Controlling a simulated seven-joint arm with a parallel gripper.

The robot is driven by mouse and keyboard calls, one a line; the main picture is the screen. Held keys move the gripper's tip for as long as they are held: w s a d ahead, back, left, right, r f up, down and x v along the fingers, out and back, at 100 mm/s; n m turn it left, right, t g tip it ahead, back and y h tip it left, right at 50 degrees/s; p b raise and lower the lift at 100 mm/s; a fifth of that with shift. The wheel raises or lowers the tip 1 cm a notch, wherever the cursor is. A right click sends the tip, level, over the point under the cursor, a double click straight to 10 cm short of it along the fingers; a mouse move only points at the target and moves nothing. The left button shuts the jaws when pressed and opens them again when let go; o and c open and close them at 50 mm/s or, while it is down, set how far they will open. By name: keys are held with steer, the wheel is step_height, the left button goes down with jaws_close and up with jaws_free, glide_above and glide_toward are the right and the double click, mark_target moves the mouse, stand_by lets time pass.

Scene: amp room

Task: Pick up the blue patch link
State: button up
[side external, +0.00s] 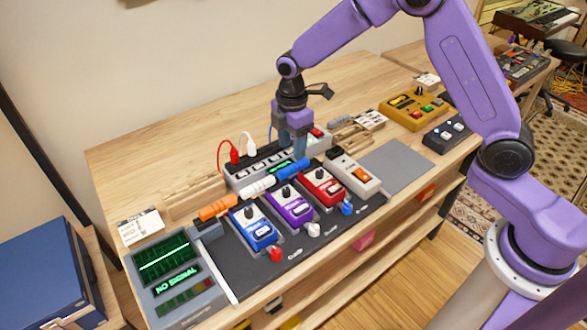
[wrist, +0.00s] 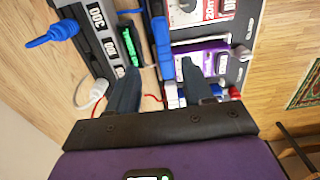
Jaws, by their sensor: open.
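The blue patch link (side external: 291,170) lies in a row with a white link (side external: 257,187) and an orange link (side external: 217,207), behind the pedals. My gripper (side external: 293,152) is open, pointing down just over the blue link. In the wrist view the blue link (wrist: 162,42) runs lengthwise between and beyond the two fingers of my gripper (wrist: 160,66). The fingers stand on either side of it with gaps. Whether the fingertips are down at its height I cannot tell.
A grey power strip (side external: 240,179) with red and white plugs stands close behind. Blue (side external: 252,231), purple (side external: 290,208) and red (side external: 321,187) pedals stand in front. A signal screen (side external: 176,277) is at the left. A bare grey mat (side external: 397,166) lies to the right.

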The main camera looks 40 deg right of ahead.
mark_target(294, 166)
steer(key=shift+s+f, duration=0.15)
steer(key=shift+f, duration=1.3)
steer(key=shift+s+f, duration=0.15)
steer(key=shift+f, duration=1.25)
steer(key=shift+f, duration=0.25)
steer(key=shift+c, duration=0.3)
jaws_close()
